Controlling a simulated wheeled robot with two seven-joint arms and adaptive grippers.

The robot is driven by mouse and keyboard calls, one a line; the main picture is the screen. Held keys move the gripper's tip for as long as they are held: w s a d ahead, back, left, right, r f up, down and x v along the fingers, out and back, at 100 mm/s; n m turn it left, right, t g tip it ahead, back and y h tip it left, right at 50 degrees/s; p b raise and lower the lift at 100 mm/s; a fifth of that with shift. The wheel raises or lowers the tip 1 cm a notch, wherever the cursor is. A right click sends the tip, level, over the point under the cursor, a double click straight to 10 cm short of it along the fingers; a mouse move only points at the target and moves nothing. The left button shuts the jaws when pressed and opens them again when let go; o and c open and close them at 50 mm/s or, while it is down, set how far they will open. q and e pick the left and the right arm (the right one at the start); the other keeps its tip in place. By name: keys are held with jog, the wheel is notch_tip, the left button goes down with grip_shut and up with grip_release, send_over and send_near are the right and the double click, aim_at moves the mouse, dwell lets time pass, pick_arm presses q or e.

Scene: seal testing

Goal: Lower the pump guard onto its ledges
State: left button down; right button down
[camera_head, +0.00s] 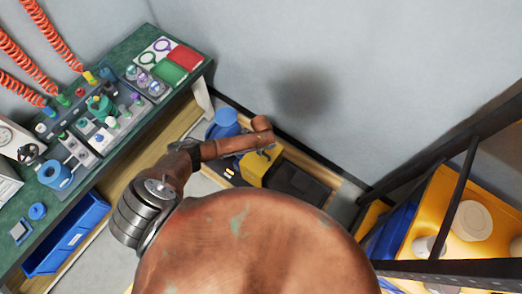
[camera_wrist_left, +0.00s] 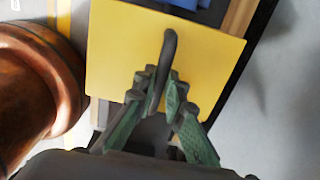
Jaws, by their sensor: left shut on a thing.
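The yellow pump guard (camera_head: 253,170) shows in the head view below the end of my left arm. In the left wrist view its flat yellow top (camera_wrist_left: 120,45) fills the upper middle, with a dark upright handle (camera_wrist_left: 169,48) on it. My left gripper (camera_wrist_left: 163,80) is shut on this handle, one green-padded finger on each side. In the head view the gripper is mostly hidden behind my copper wrist. The ledges are hidden, and I cannot tell whether the guard touches them. My right gripper is in neither view.
A blue rounded part (camera_head: 226,120) stands beside the guard. A dark panel (camera_head: 297,184) lies to its right. The green workbench (camera_head: 128,52) with fittings is at left, a blue bin (camera_head: 72,236) below it. A yellow rack (camera_head: 440,195) with dark bars is at right.

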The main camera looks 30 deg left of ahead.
pick_arm(q)
jog(key=shift+w+a, duration=0.1)
dwell(0.3)
jog(key=c, duration=1.9)
grip_release()
